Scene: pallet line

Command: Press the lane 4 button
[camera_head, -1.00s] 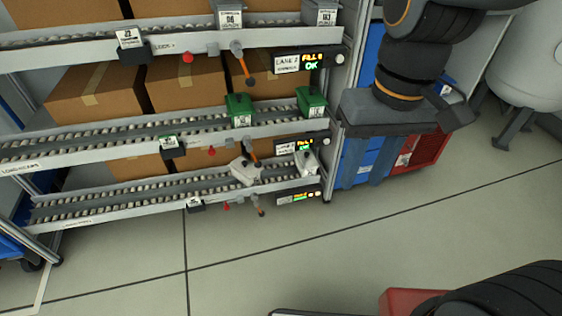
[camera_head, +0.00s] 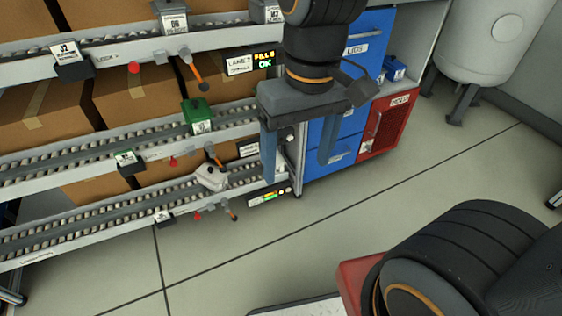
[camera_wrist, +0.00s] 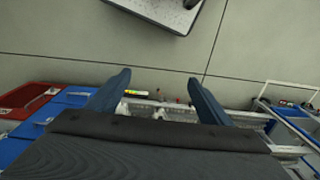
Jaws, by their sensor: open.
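The flow rack (camera_head: 100,170) shows three lanes at left in the head view. The upper panel reads LANE 2 (camera_head: 240,64). The lowest panel (camera_head: 268,198) has a lit green-yellow display and small pale round buttons (camera_head: 286,190) at its right end; its lane number is too small to read. The middle panel is partly hidden behind my gripper. My gripper (camera_head: 298,168) is open and empty, fingers pointing down, appearing above and slightly right of the lowest panel. In the wrist view a lit display (camera_wrist: 137,121) shows between the fingers (camera_wrist: 160,78).
Blue drawers (camera_head: 340,115) and a red HOLD bin (camera_head: 388,122) stand right of the rack. A pale tank (camera_head: 487,45) stands at the back right. The floor (camera_head: 400,190) in front is clear.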

